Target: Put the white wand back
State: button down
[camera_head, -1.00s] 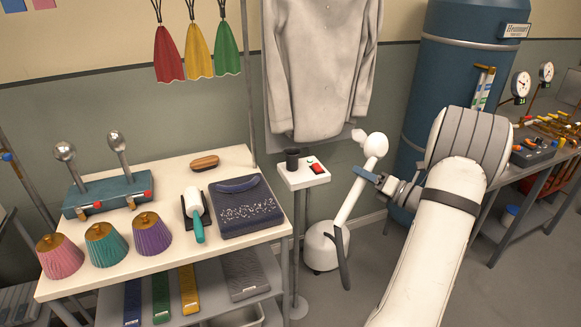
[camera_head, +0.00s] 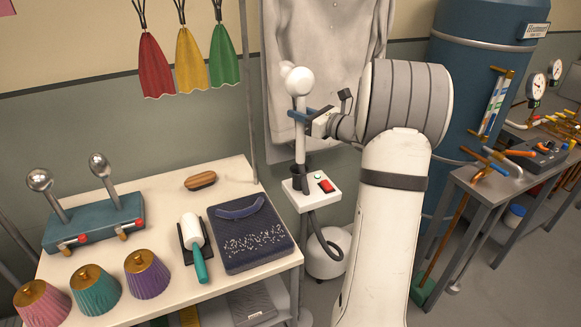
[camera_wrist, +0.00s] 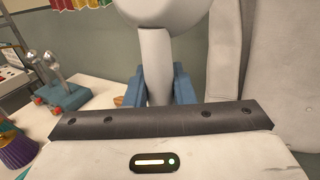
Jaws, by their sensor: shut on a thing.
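The white wand (camera_head: 299,130) stands upright with its round head at the top, in front of the hanging grey shirt. Its lower end meets the dark cup (camera_head: 299,178) on the small white stand and appears to sit inside it; how deep is hidden. My gripper (camera_head: 301,117) is shut on the wand's shaft just below the head. In the wrist view the blue fingers of my gripper (camera_wrist: 158,92) flank the white shaft (camera_wrist: 157,60). A dark hose (camera_head: 318,240) loops below the stand to the white base unit (camera_head: 325,262).
A red switch (camera_head: 326,186) is on the stand's top. The table (camera_head: 165,220) at left holds a lint roller (camera_head: 192,235), a dark blue pad (camera_head: 250,240), a brush (camera_head: 201,180) and several pleated shades. The grey shirt (camera_head: 350,60) hangs close behind. A blue tank (camera_head: 470,90) stands right.

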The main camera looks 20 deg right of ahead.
aim_at(304, 144)
notch_tip(304, 144, down, 9)
jog(key=shift+w+a+f+p, duration=0.1)
jog(key=shift+p, duration=0.5)
jog(key=c, duration=1.2)
grip_release()
jog(key=shift+f, duration=0.15)
jog(key=shift+c, duration=0.2)
